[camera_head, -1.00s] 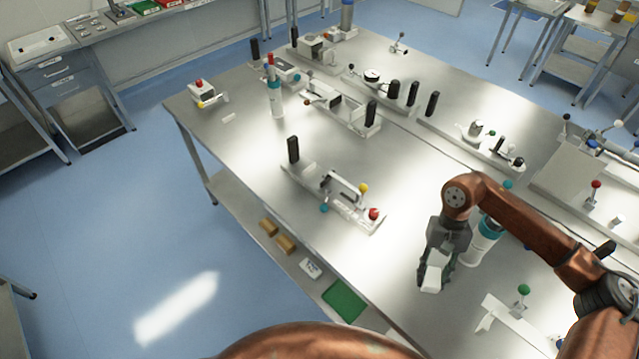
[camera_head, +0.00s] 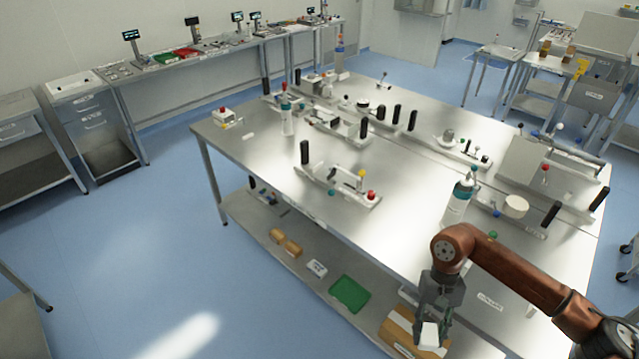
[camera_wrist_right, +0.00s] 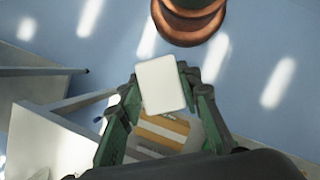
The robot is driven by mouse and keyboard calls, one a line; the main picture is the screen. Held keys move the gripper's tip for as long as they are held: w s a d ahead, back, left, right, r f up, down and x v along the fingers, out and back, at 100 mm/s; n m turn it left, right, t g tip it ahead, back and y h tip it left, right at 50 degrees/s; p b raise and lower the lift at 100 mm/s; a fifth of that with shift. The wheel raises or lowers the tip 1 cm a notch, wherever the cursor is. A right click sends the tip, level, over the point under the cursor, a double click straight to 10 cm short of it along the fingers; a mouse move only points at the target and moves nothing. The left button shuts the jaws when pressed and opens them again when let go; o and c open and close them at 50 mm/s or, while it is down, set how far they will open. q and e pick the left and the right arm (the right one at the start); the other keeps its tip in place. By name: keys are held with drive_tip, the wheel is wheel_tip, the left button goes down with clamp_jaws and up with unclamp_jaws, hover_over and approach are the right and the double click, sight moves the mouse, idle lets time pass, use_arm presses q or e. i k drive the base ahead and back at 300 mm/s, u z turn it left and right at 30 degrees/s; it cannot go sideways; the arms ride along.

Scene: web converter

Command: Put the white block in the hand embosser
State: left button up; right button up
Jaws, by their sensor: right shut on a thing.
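My right gripper (camera_head: 435,318) is shut on the white block (camera_head: 430,336), low at the front of the view, in front of the table's near edge. The white block (camera_wrist_right: 162,84) sits between the two green-grey fingers in the right wrist view. Several bench devices with black handles stand on the steel table. I cannot tell for certain which device is the hand embosser. My left gripper is not in view.
The steel table (camera_head: 262,172) has bare room at its near left. The lower shelf holds a green tray (camera_head: 350,293) and brown blocks (camera_head: 285,242). Blue floor is open at the left.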

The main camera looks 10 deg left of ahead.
sight(325, 174)
drive_tip(key=u, duration=0.6)
drive_tip(key=i, duration=0.65)
drive_tip(key=u, duration=0.8)
drive_tip(key=i, duration=0.75)
drive_tip(key=z, duration=0.1)
